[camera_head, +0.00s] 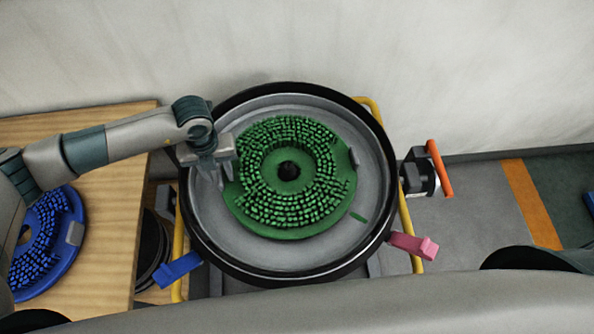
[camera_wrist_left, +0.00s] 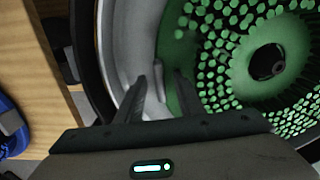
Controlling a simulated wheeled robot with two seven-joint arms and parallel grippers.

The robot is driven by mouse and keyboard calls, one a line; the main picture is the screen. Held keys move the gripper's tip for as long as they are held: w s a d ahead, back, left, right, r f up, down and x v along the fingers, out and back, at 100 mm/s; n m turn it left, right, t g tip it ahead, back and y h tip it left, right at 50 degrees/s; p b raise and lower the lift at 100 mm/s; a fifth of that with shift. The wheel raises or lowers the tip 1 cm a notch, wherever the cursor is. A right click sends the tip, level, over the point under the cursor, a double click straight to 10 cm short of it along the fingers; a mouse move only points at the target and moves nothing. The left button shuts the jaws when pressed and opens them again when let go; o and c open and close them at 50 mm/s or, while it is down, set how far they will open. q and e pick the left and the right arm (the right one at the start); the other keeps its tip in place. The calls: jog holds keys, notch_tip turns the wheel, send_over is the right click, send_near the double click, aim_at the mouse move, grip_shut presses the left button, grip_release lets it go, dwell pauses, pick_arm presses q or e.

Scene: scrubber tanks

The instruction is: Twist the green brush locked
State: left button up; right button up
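The green brush (camera_head: 255,216) lies bristles up in the round grey tank (camera_head: 215,235), with a dark hub at its middle. A grey tab (camera_head: 353,158) stands at its right edge. A short green mark (camera_head: 359,217) shows on the tank floor to the lower right. My left gripper (camera_head: 222,172) is at the brush's left edge. In the left wrist view its fingers (camera_wrist_left: 162,88) are apart, one over the grey tank and one over the green rim. A pale sliver shows between them; I cannot tell whether they touch it. My right gripper is not visible.
A blue brush (camera_head: 72,240) lies on the wooden table (camera_head: 110,255) at the left. The tank has a blue latch (camera_head: 178,270), a pink latch (camera_head: 413,245) and an orange handle (camera_head: 439,168) around its outside. A wall stands behind.

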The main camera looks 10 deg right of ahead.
pick_arm(q)
grip_shut()
jog(key=shift+w+d+r, duration=0.1)
jog(key=shift+d+r, duration=0.05)
jog(key=shift+w+m+b, duration=0.3)
jog(key=shift+w+b, duration=0.15)
jog(key=shift+b, duration=0.15)
jog(key=shift+w+m+b, duration=0.6)
jog(key=shift+w+b, duration=0.2)
jog(key=shift+b, duration=0.05)
jog(key=shift+w, duration=0.1)
jog(key=shift+w, duration=0.15)
jog(key=shift+w+f+b, duration=0.2)
jog(key=shift+b, duration=0.35)
jog(key=shift+w+d+m+b, duration=0.2)
jog(key=shift+w+m+b, duration=0.6)
jog(key=shift+w+b, duration=0.2)
